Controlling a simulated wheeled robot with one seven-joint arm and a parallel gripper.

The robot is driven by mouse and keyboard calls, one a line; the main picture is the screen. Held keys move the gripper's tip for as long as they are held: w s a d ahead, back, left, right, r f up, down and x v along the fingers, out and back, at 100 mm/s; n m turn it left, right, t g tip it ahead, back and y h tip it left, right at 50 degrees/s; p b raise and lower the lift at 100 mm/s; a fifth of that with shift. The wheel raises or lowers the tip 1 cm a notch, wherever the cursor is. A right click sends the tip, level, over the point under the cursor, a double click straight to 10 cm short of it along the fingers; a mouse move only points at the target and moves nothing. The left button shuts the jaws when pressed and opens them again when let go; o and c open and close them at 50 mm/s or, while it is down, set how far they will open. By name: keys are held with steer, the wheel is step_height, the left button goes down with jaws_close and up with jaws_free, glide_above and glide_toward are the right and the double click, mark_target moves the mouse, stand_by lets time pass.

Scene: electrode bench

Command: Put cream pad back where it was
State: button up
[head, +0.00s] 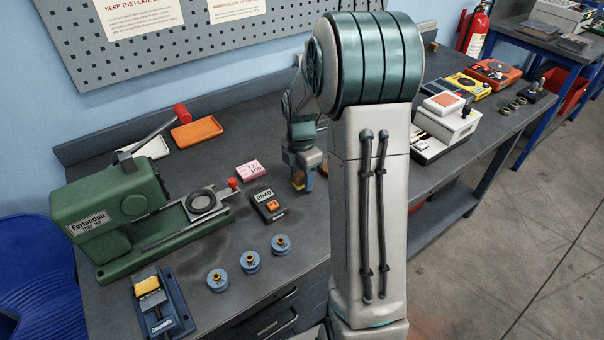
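I cannot clearly make out a cream pad. A pale, cream-white shallow tray (154,148) lies at the back left, partly hidden behind the green machine's lever. My gripper (302,186) points down over the middle of the bench, right of the small black meter (267,204). A small amber-brown patch shows at its fingers. It is too small to tell whether this is a held thing or part of the gripper, or whether the fingers are open or shut. My arm hides part of the bench to the right.
A green machine (108,215) with a red-knobbed lever stands at left. An orange tray (196,132) and a pink block (250,170) lie behind the meter. Several blue spools (250,261) and a blue fixture (160,306) are in front. White, yellow and orange devices (492,73) stand at right.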

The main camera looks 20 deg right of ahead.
mark_target(301, 173)
steer(key=shift+r, duration=0.1)
step_height(301, 173, up, 11)
steer(key=s+a+m+t, duration=0.1)
steer(key=s+a+m, duration=0.2)
steer(key=s+m, duration=0.3)
steer(key=s+a+r+m+t, duration=0.1)
steer(key=s+a+m, duration=0.2)
steer(key=s+m, duration=0.4)
steer(key=s+a+m+t, duration=0.1)
steer(key=s+a+m, duration=0.3)
steer(key=s+m, duration=0.3)
steer(key=shift+s+r, duration=0.15)
steer(key=shift+s, duration=0.25)
